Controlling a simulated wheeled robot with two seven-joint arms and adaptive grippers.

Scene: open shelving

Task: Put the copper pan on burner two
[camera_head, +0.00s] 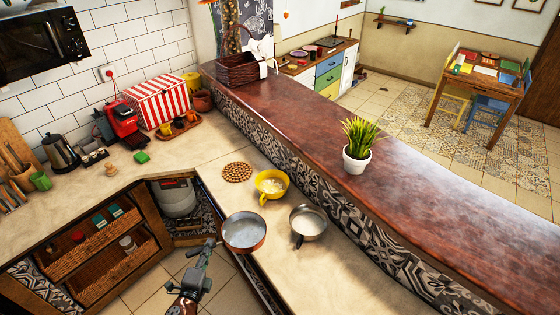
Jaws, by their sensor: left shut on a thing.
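The copper pan (244,234) has a reddish-brown outside and a grey inside. It is level, at the front edge of the beige counter, partly over the floor side. My left gripper (209,245) is at the pan's left side, shut on it; the handle is mostly hidden by the fingers. I cannot tell whether the pan touches the counter. No burner can be made out in this view. My right gripper is not in view.
A woven trivet (237,172) lies behind. A potted plant (357,160) stands on the raised dark bar (430,200). The counter's lower right is clear.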

